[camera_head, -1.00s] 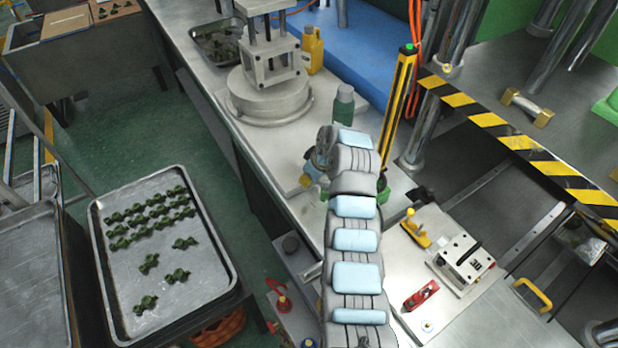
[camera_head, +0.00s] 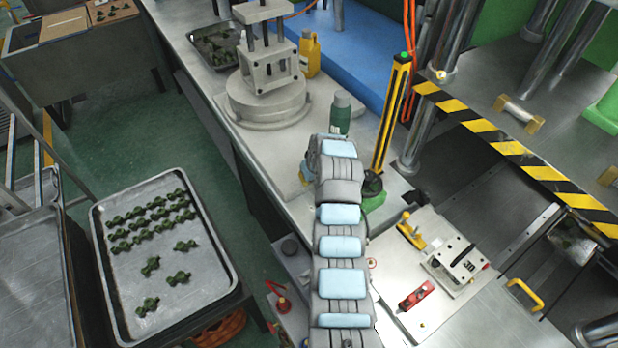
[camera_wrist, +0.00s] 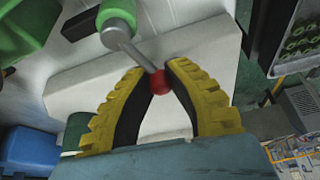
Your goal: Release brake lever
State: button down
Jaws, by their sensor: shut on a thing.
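The lever shows in the wrist view as a thin metal rod (camera_wrist: 137,52) with a red ball (camera_wrist: 159,83) at its end. The rod comes out of a grey-capped green cylinder (camera_wrist: 116,14). My gripper (camera_wrist: 157,68) has yellow fingers with black pads. Its fingertips close in on both sides of the rod just above the red ball, and the ball sits between the fingers. In the head view my arm covers the gripper and the lever.
A yellow-black post (camera_head: 394,115) stands right of my arm, near a green base with a black knob (camera_head: 372,184). A green bottle (camera_head: 340,113) stands just beyond. A round-based press (camera_head: 267,98) is farther back. A metal fixture (camera_head: 455,263) and red-handled clamp (camera_head: 416,296) lie at right.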

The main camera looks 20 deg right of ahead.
jog(key=shift+w+d+r+m+p, duration=0.2)
jog(key=shift+d+m+p, duration=0.1)
jog(key=shift+m, duration=0.4)
jog(key=shift+h, duration=0.3)
jog(key=c, duration=1)
grip_release()
jog(key=shift+w, duration=0.15)
jog(key=shift+f, duration=0.1)
jog(key=v, duration=1.2)
